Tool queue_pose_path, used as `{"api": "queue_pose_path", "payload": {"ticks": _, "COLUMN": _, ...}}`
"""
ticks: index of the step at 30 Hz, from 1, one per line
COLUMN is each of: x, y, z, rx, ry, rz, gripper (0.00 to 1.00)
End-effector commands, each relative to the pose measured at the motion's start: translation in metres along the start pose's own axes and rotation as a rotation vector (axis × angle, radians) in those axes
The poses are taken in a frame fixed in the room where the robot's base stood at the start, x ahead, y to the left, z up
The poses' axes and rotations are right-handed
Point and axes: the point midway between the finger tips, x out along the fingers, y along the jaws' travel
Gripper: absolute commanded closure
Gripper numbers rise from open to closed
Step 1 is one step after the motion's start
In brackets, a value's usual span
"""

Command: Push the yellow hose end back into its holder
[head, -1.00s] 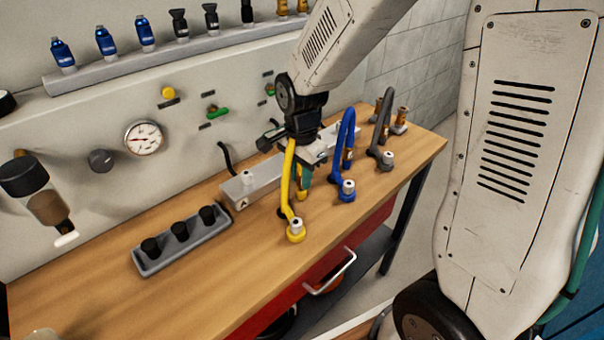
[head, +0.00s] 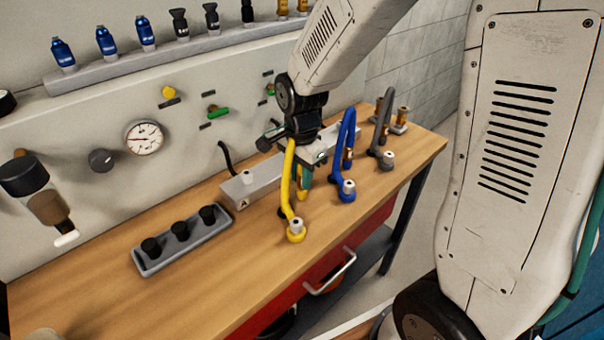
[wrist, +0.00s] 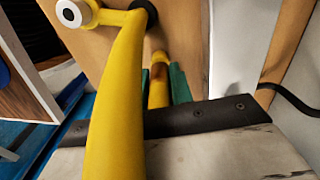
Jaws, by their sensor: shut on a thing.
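The yellow hose (head: 288,180) rises from a round yellow base with a white cap (head: 295,230) near the bench's front and bends over beside my gripper (head: 304,185). My gripper points down over the bench, its green fingertips shut on the yellow hose end. The hose (wrist: 118,95) crosses that view in front. The grey block marked A (head: 240,190) stands behind; my gripper hides part of it. I cannot tell whether the hose end touches a holder.
A blue hose (head: 346,130) and a grey hose (head: 383,120) stand close on the right. A grey tray (head: 150,264) with black knobs lies at the left. The wall panel has a gauge (head: 144,137) and valves. The front left of the wooden bench (head: 100,300) is clear.

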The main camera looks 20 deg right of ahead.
Motion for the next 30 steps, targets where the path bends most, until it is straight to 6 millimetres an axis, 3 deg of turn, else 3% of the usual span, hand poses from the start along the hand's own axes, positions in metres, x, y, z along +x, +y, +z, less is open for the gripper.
{"api": "queue_pose_path", "payload": {"ticks": 28, "x": 0.011, "y": 0.0, "z": 0.0, "rx": 0.0, "ry": 0.0, "rz": 0.0, "gripper": 1.0}}
{"api": "queue_pose_path", "payload": {"ticks": 29, "x": 0.01, "y": 0.0, "z": 0.0, "rx": 0.0, "ry": 0.0, "rz": 0.0, "gripper": 0.72}}
{"api": "queue_pose_path", "payload": {"ticks": 30, "x": 0.01, "y": 0.0, "z": 0.0, "rx": 0.0, "ry": 0.0, "rz": 0.0, "gripper": 0.61}}
